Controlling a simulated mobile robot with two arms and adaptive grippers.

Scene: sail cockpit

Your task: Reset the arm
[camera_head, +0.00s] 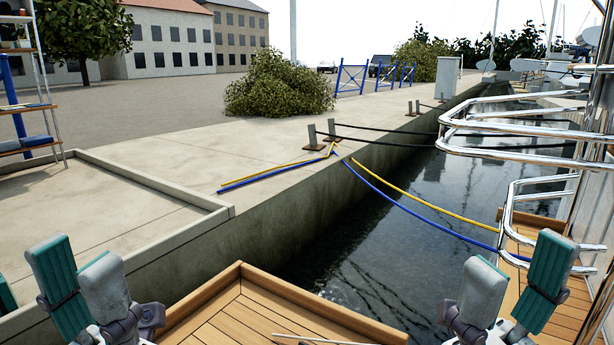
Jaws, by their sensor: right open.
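My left gripper (76,262) is at the lower left, with its teal-padded and grey fingers pointing up. A small gap shows between its fingertips, but the angle hides how far apart they are. Nothing is seen between them. My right gripper (516,255) is at the lower right, fingers also pointing up, open and empty with a wide gap. Both grippers appear in front of the wooden deck edges and touch nothing that I can make out.
A wooden deck (235,322) lies low in the middle, with a thin pale rod (318,341) at the bottom. Chrome rails (500,152) rise at the right. Dark water (400,215) separates the concrete quay (190,165) from the boat. Blue (400,205) and yellow (410,196) ropes span it.

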